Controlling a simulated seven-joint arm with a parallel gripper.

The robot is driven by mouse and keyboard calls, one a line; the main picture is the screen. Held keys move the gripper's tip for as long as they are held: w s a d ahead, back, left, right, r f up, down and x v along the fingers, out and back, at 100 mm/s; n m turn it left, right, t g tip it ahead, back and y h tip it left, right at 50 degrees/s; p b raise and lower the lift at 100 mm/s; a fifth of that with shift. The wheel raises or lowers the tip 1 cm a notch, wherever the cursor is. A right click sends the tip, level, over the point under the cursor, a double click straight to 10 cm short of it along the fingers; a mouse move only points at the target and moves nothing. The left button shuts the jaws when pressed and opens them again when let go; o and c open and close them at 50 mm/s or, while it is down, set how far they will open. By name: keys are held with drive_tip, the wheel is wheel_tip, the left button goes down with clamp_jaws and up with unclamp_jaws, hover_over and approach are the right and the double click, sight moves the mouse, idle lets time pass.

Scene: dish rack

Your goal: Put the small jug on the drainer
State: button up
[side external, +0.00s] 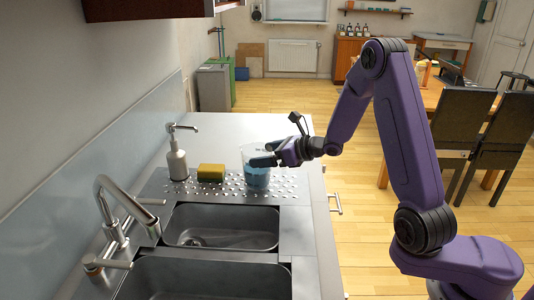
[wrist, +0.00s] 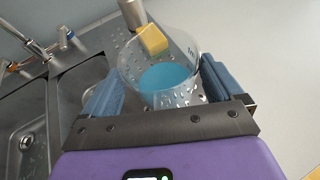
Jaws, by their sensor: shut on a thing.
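The small jug (side external: 256,178) is a clear vessel with blue in its lower part. My gripper (side external: 266,154) is shut on it from the right, with one blue finger on each side. The jug looks upright over the right part of the drainer (side external: 222,188), a metal strip with holes behind the sinks. I cannot tell whether its base touches the metal. In the wrist view the jug (wrist: 162,78) sits between the fingers, and holes show through its clear wall.
A yellow sponge (side external: 211,173) stands on the drainer just left of the jug. A soap dispenser (side external: 178,160) is farther left. Two sink basins (side external: 222,228) and a tap (side external: 113,215) are in front. The counter behind (side external: 225,130) is clear.

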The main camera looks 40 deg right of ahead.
drive_tip(key=shift+f, duration=0.2)
idle(0.4)
drive_tip(key=o, duration=1.7)
drive_tip(key=v, duration=1.7)
drive_tip(key=shift+s+d+r, duration=0.1)
drive_tip(key=shift+s+d, duration=0.05)
drive_tip(key=shift+d, duration=0.05)
clamp_jaws()
drive_tip(key=v, duration=1.2)
idle(0.8)
